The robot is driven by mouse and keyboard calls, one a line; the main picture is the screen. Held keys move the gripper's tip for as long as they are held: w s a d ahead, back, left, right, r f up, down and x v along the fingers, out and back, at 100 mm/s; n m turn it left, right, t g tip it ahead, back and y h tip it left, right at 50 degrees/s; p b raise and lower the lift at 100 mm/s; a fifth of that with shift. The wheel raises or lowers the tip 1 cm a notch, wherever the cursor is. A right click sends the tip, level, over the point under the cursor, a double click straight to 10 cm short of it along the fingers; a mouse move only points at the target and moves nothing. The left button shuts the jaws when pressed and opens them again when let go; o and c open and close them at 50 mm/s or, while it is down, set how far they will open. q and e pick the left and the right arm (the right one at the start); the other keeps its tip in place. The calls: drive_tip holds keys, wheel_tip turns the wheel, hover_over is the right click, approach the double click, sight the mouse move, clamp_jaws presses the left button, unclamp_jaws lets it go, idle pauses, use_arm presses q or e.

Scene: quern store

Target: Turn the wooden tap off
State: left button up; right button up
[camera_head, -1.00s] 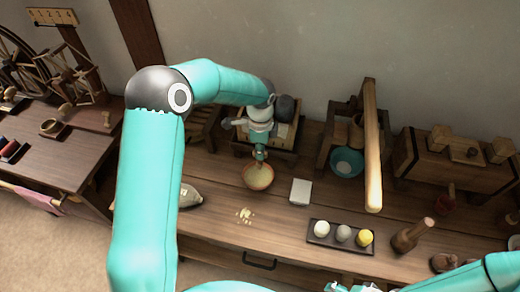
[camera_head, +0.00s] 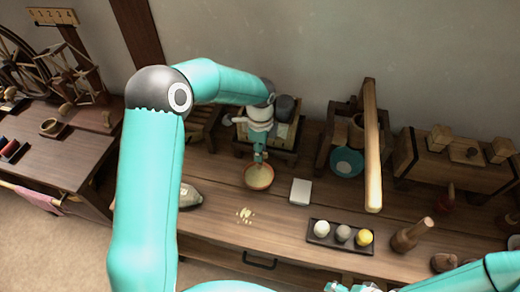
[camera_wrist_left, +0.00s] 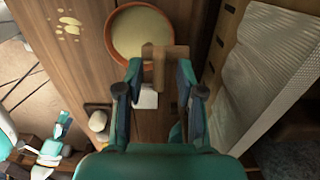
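The wooden tap (camera_wrist_left: 158,68) shows in the left wrist view as a brown T shape, an upright piece with a crossbar, over the near edge of a round bowl (camera_wrist_left: 128,42) of pale contents. My left gripper (camera_wrist_left: 160,72) has one finger on each side of the tap's upright piece, with gaps visible between it and the fingers. In the head view my left gripper (camera_head: 258,154) points down just behind the bowl and hides most of the tap. My right gripper (camera_head: 350,287) is cut off at the bottom edge, and its finger state is unclear.
A white block (camera_head: 300,191) stands right of the bowl on the bench. A dark tray (camera_head: 328,241) with three balls and a wooden pestle (camera_head: 411,235) are nearer right. Pale crumbs (camera_head: 244,215) lie in front. A long wooden beam (camera_head: 372,150) rises at right.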

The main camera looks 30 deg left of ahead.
use_arm(q)
wheel_tip(320, 180, up, 12)
idle(0.7)
drive_tip(key=shift+f, duration=0.1)
idle(0.3)
